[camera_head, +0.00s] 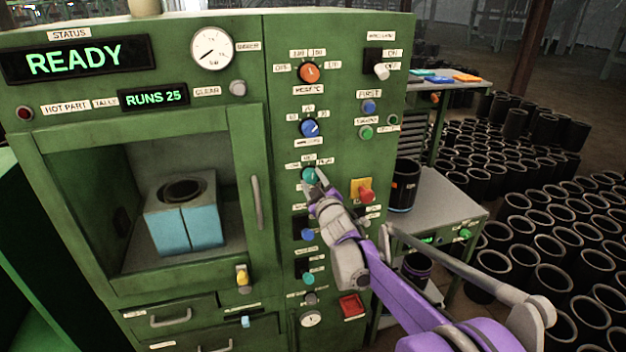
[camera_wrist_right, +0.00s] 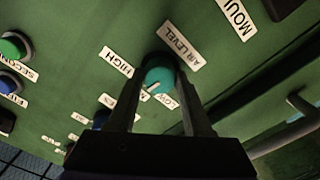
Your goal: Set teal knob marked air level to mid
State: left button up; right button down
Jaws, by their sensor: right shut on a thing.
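The teal knob (camera_head: 309,174) is on the green machine's front panel, below the blue knob, with small labels around it. In the right wrist view the teal knob (camera_wrist_right: 159,77) sits between the fingers, beside labels reading AIR LEVEL, HIGH and LOW. Its short white mark points down and left in that view, between the HIGH and LOW labels; a label there is partly hidden. My right gripper (camera_head: 313,183) is shut on the teal knob, and its fingers also show in the wrist view (camera_wrist_right: 158,92). My left gripper is not in view.
An orange knob (camera_head: 309,73) and a blue knob (camera_head: 308,128) are above. A red knob on a yellow plate (camera_head: 361,190) is close to my right wrist. A red button (camera_head: 351,306) is lower down. Many black sleeves (camera_head: 560,205) stand on the right.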

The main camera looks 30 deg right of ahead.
jog(key=shift+n, duration=0.5)
jog(key=shift+c, duration=1.6)
grip_release()
jog(key=b+v, duration=0.1)
jog(key=v, duration=1)
jog(key=shift+w+d, duration=0.1)
jog(key=s+a+f+m+g+y, duration=0.1)
jog(key=s+a+f+g, duration=0.3)
jog(key=s, duration=0.5)
jog(key=s+a+f+m+g+y+p, duration=0.1)
jog(key=s+a+f+m+g+y, duration=0.1)
jog(key=s+a+f, duration=0.6)
jog(key=s+a+f+m+g+y, duration=0.1)
jog(key=s+a+f+m+g, duration=0.2)
jog(key=s+a+f+g, duration=0.3)
jog(key=s+f, duration=0.2)
jog(key=s, duration=0.3)
jog(key=shift+a, duration=0.2)
